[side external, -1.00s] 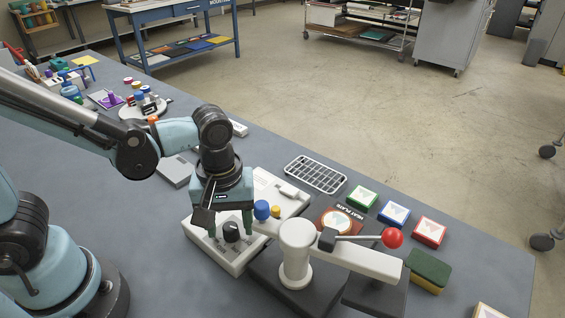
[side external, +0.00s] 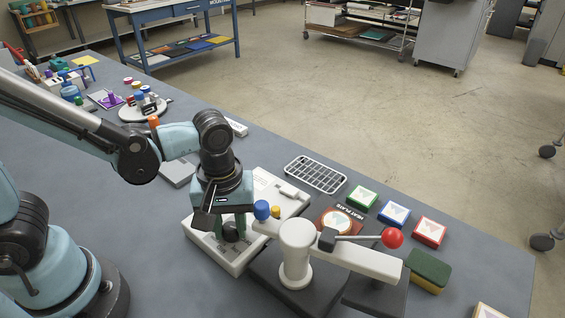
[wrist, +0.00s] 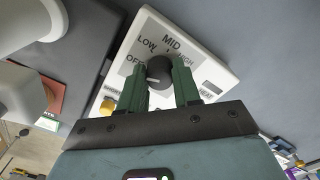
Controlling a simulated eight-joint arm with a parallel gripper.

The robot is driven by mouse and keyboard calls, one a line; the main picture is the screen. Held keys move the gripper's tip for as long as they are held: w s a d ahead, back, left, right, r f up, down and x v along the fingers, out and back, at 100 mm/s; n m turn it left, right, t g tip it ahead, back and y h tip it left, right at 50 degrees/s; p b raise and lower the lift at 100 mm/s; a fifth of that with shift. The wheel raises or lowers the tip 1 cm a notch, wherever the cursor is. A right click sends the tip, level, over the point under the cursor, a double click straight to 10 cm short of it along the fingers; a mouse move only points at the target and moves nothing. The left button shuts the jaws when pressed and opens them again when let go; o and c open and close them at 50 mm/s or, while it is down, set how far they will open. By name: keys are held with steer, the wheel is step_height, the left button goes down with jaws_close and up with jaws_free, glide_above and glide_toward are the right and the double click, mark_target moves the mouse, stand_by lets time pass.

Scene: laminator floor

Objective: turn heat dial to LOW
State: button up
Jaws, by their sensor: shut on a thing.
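The heat dial (wrist: 159,70) is a round black knob on a white control panel (wrist: 197,98), with OFF, LOW, MID and HIGH printed around it. My gripper (wrist: 159,78) is shut on the dial, one green finger on each side. A white mark shows on the knob's near part in the wrist view, but which label the pointer faces is not clear. In the side external view, my gripper (side external: 232,228) reaches down over the dial (side external: 232,234), which the fingers partly cover. The white panel (side external: 240,263) sits on the grey bench.
A white lever press with a red ball handle (side external: 392,238) stands right of the panel. A blue knob (side external: 262,209) and a yellow knob (side external: 275,212) are close to my gripper. A wire rack (side external: 315,174) and several coloured square blocks lie behind.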

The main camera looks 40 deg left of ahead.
mark_target(230, 226)
steer(key=shift+m, duration=0.3)
steer(key=m, duration=0.4)
steer(key=shift+m, duration=2.5)
steer(key=o, duration=1.1)
steer(key=shift+c, duration=0.2)
steer(key=shift+r, duration=0.1)
step_height(230, 226, up, 12)
